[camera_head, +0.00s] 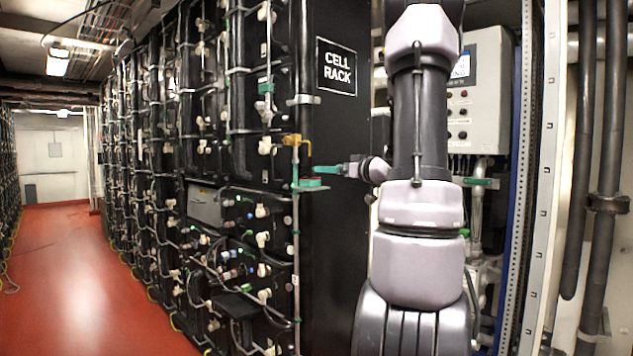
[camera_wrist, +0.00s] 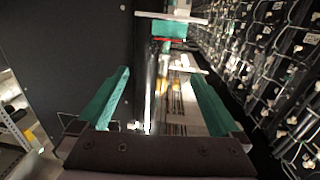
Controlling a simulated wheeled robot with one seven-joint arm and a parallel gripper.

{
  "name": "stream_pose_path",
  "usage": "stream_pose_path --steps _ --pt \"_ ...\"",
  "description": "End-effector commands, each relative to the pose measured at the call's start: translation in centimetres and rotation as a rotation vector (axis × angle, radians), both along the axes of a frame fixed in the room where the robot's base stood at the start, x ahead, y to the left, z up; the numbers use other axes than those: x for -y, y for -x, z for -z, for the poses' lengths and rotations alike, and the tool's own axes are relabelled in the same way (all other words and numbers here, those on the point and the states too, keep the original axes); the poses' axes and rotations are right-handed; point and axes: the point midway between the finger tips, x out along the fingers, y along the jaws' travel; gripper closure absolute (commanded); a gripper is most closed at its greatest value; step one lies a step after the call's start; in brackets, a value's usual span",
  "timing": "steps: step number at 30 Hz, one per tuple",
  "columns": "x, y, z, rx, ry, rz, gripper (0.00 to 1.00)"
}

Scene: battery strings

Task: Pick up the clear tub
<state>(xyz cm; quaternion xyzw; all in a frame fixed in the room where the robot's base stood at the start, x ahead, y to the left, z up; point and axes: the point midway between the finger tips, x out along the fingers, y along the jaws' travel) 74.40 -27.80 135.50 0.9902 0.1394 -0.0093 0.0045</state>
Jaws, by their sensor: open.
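I cannot make out a clear tub for certain in either view. My gripper (camera_head: 322,170) is at the right front edge of the black cell rack, pointing left. In the wrist view my gripper (camera_wrist: 160,75) has its two green fingers spread wide apart, with nothing held between them. Beyond the fingertips is a teal block (camera_wrist: 168,28) beside a pale plate, and small yellow and white parts farther off. A teal piece (camera_head: 310,184) also shows just below my gripper in the head view; I cannot tell what it is.
The black cell rack (camera_head: 337,240) stands close by, its front crowded with pipes, cables and fittings. A yellow fitting (camera_head: 297,140) is near my gripper. A grey control box (camera_head: 485,95) is at the right. The red floor (camera_head: 80,285) is clear at the left.

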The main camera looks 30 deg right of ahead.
Motion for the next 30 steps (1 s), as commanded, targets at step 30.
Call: stream_pose_path --steps 30 --pt "-3.7 -9.5 0.7 0.017 -0.012 -0.07 0.0"
